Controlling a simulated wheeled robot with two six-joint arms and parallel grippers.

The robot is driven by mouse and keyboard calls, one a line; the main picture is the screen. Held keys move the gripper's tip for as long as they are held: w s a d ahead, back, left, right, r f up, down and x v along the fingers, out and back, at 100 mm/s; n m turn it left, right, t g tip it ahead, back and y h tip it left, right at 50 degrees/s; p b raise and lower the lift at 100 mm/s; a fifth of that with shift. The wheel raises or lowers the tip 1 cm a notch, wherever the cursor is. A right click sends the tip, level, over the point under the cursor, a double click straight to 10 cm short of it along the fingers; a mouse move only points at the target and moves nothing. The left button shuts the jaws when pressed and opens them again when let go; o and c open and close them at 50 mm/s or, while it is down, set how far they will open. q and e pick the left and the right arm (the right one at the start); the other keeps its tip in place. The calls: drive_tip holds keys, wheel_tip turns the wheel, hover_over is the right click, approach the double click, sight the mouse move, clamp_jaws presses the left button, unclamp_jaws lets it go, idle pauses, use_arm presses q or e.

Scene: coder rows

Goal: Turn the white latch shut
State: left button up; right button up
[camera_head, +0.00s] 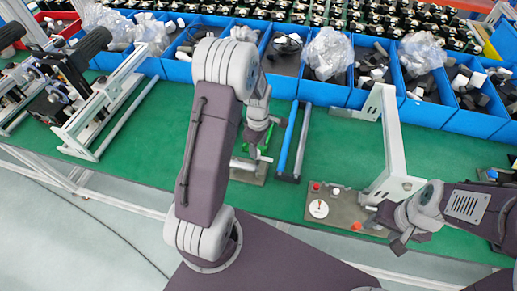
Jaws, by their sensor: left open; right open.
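A grey-brown plate (345,223) lies on the green bench. A white round piece (319,209) with a small dark mark is on its left part, beside red knobs; it may be the white latch, but its position is too small to tell. My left gripper (256,150) is open, pointing down over a small metal fixture (246,172) left of the plate; the arm partly hides it. My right gripper (381,226) is open at the plate's right front edge, right of the white piece and apart from it. I see nothing held in either gripper.
A white upright bracket (391,140) stands behind the plate's right end. A blue-and-dark rail frame (287,140) stands between the fixtures. Blue bins (337,95) of parts line the back. A rail machine (100,110) is at left.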

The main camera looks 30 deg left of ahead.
use_arm(q)
drive_tip(key=shift+s+a+f, duration=0.1)
drive_tip(key=shift+a+f, duration=0.1)
drive_tip(key=shift+f, duration=0.35)
drive_tip(key=shift+s+a+f, duration=0.1)
drive_tip(key=shift+a+f, duration=0.05)
drive_tip(key=shift+f, duration=0.4)
drive_tip(key=shift+d, duration=0.15)
drive_tip(key=shift+w, duration=0.1)
clamp_jaws()
use_arm(e)
drive_tip(key=shift+s+a+r, duration=0.1)
drive_tip(key=shift+a+r, duration=0.1)
